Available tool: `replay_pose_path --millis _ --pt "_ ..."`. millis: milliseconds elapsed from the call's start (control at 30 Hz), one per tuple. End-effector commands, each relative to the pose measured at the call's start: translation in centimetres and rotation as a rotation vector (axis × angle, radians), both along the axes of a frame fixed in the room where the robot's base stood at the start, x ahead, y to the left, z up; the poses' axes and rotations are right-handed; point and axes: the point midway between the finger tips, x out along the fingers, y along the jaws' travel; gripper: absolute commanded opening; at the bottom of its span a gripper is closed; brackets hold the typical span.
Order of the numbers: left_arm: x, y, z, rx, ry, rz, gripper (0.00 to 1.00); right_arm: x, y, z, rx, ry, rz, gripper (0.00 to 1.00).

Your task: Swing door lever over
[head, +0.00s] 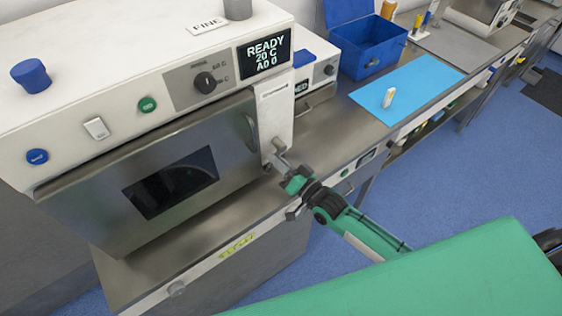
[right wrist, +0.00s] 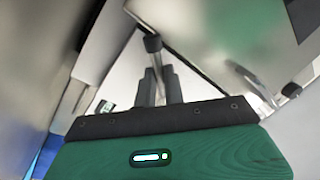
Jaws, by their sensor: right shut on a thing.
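The white machine (head: 120,75) stands at the left in the head view, its steel door (head: 90,210) with a dark window (head: 170,183) across the front. The door lever (head: 279,149) is a short metal bar at the door's right side. My right gripper (head: 287,176), with green and dark parts, is shut on the lever's lower part. In the right wrist view the lever (right wrist: 153,50), with a dark end, runs down between the two dark fingers (right wrist: 159,88). The fingers partly hide the lever. My left gripper is not in view.
Knobs and buttons sit on the machine's panel above the door, with a display (head: 264,53) reading READY. To the right, the steel counter (head: 340,125) bears a blue open box (head: 368,45) and a light blue mat (head: 425,80) with a small pale object (head: 389,97).

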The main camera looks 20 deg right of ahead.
Motion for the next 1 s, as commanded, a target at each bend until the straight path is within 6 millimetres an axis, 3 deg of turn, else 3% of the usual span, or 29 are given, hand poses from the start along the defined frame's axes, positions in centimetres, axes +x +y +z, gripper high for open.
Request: replay_pose_path --millis 500,1000 --pt "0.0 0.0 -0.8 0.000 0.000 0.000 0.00 -0.4 1.1 1.4 0.436 0.156 0.000 0.00" --pt "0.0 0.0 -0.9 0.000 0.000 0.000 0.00 -0.5 1.3 2.2 0.642 0.232 -0.001 0.00"
